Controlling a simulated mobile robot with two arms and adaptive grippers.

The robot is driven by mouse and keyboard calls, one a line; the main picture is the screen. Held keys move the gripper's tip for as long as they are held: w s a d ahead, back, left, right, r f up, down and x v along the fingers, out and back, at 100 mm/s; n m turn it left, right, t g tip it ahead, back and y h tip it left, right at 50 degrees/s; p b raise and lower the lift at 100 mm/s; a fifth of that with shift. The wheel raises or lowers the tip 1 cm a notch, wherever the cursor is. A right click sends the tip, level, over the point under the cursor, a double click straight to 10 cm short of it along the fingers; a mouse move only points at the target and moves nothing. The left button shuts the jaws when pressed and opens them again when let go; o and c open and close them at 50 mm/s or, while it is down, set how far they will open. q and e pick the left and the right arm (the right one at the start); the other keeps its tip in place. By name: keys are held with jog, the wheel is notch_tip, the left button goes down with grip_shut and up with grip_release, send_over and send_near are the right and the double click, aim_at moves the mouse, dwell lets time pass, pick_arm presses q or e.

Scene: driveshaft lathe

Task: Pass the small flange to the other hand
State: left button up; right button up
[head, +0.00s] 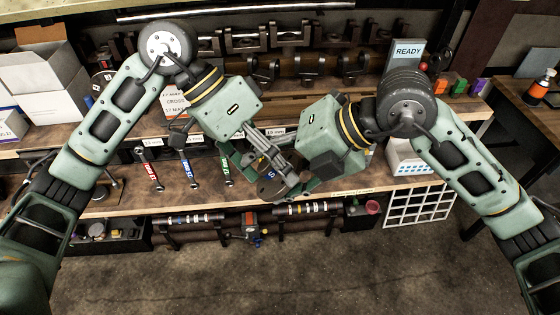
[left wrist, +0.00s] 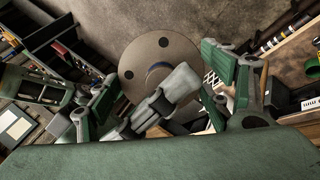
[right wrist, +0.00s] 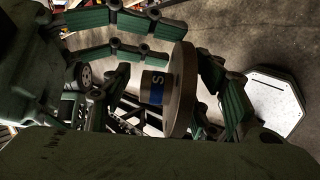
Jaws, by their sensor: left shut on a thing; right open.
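The small flange (head: 268,188) is a grey disc with a hub carrying a blue label marked S. It is held in the air at the middle of the head view, in front of the bench edge. My left gripper (head: 272,163) is shut on it. The left wrist view shows the disc face with small holes (left wrist: 160,50) beyond the fingers. My right gripper (head: 290,187) is open, with its fingers close around the flange. In the right wrist view the disc (right wrist: 181,95) is seen nearly edge-on among green finger pads. Whether the right pads touch it I cannot tell.
A READY sign (head: 407,53) and a white bin (head: 408,158) stand at right. A white grid rack (head: 418,205) is below. The floor in front is clear.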

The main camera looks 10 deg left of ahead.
pick_arm(q)
jog(key=shift+r, duration=0.1)
pick_arm(e)
jog(key=shift+r, duration=0.1)
grip_shut()
dwell(0.3)
pick_arm(q)
jog(key=o, duration=2.2)
jog(key=shift+c, duration=0.2)
